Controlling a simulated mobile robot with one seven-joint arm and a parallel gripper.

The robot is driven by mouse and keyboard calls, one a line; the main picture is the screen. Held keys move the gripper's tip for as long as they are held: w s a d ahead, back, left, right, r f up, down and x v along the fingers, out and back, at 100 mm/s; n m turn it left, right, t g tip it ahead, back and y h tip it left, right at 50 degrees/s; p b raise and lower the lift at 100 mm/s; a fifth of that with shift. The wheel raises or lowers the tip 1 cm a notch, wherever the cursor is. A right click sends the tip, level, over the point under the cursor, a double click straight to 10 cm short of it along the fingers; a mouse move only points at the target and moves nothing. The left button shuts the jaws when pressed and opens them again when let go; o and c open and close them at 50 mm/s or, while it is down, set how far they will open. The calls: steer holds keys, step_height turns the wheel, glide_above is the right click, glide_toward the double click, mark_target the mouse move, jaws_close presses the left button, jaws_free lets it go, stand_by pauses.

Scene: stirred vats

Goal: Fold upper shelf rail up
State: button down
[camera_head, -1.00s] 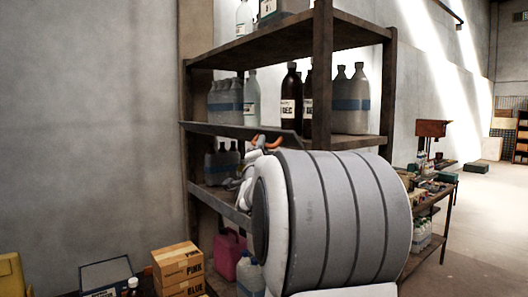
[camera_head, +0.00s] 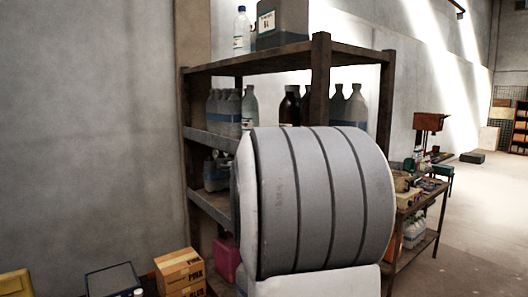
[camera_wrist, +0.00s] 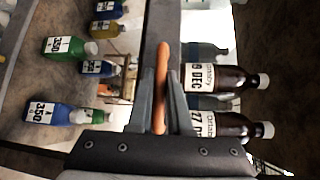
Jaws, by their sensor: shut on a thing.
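The upper shelf rail (camera_head: 210,141) is a grey bar along the front of the middle shelf. Its front face shows, standing upright before the bottles; my arm hides its right part in the head view. In the wrist view the rail (camera_wrist: 161,22) runs down the middle, with an orange handle (camera_wrist: 161,75) on it. My gripper (camera_wrist: 160,100) is shut on the handle, one finger on each side. The head view does not show the gripper, hidden behind my arm.
Grey bottles (camera_head: 223,108) and brown bottles (camera_head: 289,108) stand behind the rail; the brown ones (camera_wrist: 220,80) are close in the wrist view. A lower rail (camera_head: 211,206) crosses the rack below. Boxes (camera_head: 179,268) stand at bottom left.

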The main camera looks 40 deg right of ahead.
steer(key=shift+r+p, duration=0.1)
steer(key=shift+p, duration=0.2)
steer(key=c, duration=1.1)
jaws_free()
steer(key=shift+d, duration=0.1)
steer(key=shift+s, duration=0.1)
